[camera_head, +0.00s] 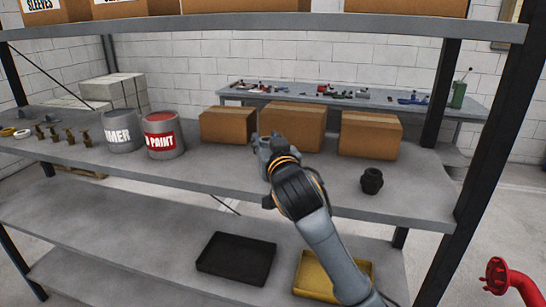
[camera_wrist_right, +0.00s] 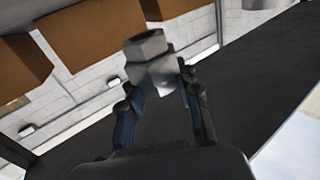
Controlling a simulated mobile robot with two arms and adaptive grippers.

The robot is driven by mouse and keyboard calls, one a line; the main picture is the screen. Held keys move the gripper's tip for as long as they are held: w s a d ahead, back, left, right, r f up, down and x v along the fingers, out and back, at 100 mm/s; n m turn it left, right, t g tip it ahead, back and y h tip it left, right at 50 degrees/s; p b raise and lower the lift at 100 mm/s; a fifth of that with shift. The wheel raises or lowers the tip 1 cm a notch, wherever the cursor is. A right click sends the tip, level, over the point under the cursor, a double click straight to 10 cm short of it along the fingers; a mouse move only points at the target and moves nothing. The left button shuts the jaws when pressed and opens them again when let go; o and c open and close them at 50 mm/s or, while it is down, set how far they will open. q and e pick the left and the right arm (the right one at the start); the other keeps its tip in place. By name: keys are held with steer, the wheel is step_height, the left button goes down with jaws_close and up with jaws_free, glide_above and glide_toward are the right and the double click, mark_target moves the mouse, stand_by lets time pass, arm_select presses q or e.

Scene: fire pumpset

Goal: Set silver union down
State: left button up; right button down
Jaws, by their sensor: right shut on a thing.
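The silver union (camera_wrist_right: 148,62) is a grey metal fitting with a hex-shaped end, seen between the fingers in the right wrist view. My right gripper (camera_wrist_right: 160,92) is shut on it. In the head view my right gripper (camera_head: 265,147) is over the middle shelf (camera_head: 225,177), in front of the cardboard boxes, and my own arm hides most of the union. I cannot tell whether the union touches the shelf. My left gripper does not show in either view.
A dark fitting (camera_head: 372,181) stands on the shelf right of my arm. Cardboard boxes (camera_head: 228,126) line the back; paint cans (camera_head: 163,136) and small brass parts (camera_head: 70,136) are left. Below are a black tray (camera_head: 236,259) and a yellow tray (camera_head: 316,279). Shelf surface left of my gripper is clear.

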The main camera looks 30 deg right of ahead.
steer(key=shift+w+d+f, duration=0.2)
steer(key=shift+d+f, duration=0.2)
steer(key=shift+f, duration=0.1)
steer(key=shift+w+d+f, duration=0.15)
steer(key=shift+d+f, duration=0.25)
steer(key=shift+f, duration=0.1)
steer(key=f, duration=0.1)
steer(key=f+p, duration=0.1)
steer(key=f, duration=0.1)
steer(key=shift+w+d+f, duration=0.1)
steer(key=shift+d+f, duration=0.05)
steer(key=shift+d, duration=0.2)
steer(key=shift+f, duration=0.2)
steer(key=shift+a+f, duration=0.1)
steer(key=shift+f, duration=0.1)
steer(key=c, duration=1)
jaws_free()
steer(key=shift+o, duration=0.2)
steer(key=shift+r, duration=0.1)
